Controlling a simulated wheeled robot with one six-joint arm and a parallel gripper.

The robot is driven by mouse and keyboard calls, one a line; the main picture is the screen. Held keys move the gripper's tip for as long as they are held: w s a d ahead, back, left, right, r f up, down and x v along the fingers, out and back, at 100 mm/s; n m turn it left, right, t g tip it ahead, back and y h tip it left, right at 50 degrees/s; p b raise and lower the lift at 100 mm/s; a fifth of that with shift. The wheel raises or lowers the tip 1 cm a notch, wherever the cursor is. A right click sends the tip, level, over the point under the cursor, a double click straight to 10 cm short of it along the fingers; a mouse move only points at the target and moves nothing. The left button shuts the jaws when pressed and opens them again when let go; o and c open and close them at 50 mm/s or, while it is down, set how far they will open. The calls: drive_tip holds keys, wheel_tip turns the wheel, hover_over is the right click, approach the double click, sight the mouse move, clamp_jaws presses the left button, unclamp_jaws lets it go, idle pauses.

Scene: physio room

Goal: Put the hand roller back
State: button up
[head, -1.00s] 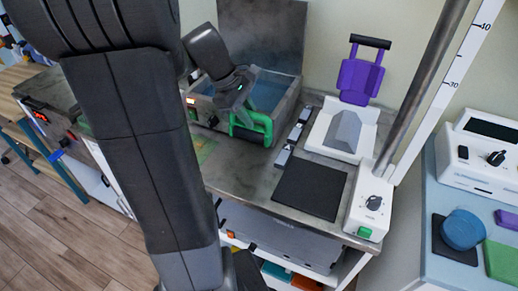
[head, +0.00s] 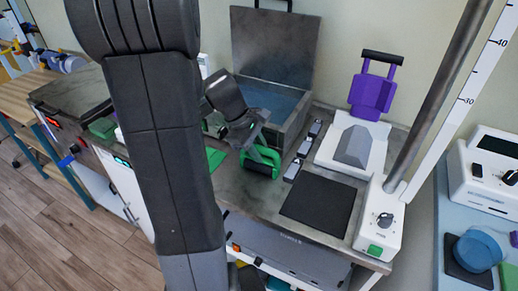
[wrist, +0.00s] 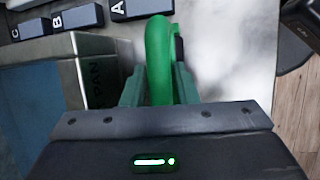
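The hand roller appears to be the bright green curved handle with a dark cylinder (head: 262,162), in front of the open water bath's right corner. My gripper (head: 262,148) is at it, pointing down over the worktop. In the wrist view, the green handle (wrist: 159,55) stands between my two teal fingers (wrist: 158,88), which close on it from both sides. The roller's lower part is hidden there. I cannot tell whether it touches the worktop.
The water bath (head: 298,128) stands open behind. Small blocks (head: 293,170), lettered in the wrist view, line up beside the roller. A black mat (head: 318,205) lies bare at front right. A slanted metal pole (head: 440,90) rises at right.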

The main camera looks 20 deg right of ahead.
drive_tip(key=shift+o, duration=1.1)
drive_tip(key=shift+r, duration=0.25)
drive_tip(key=p+v, duration=0.1)
drive_tip(key=v, duration=1.1)
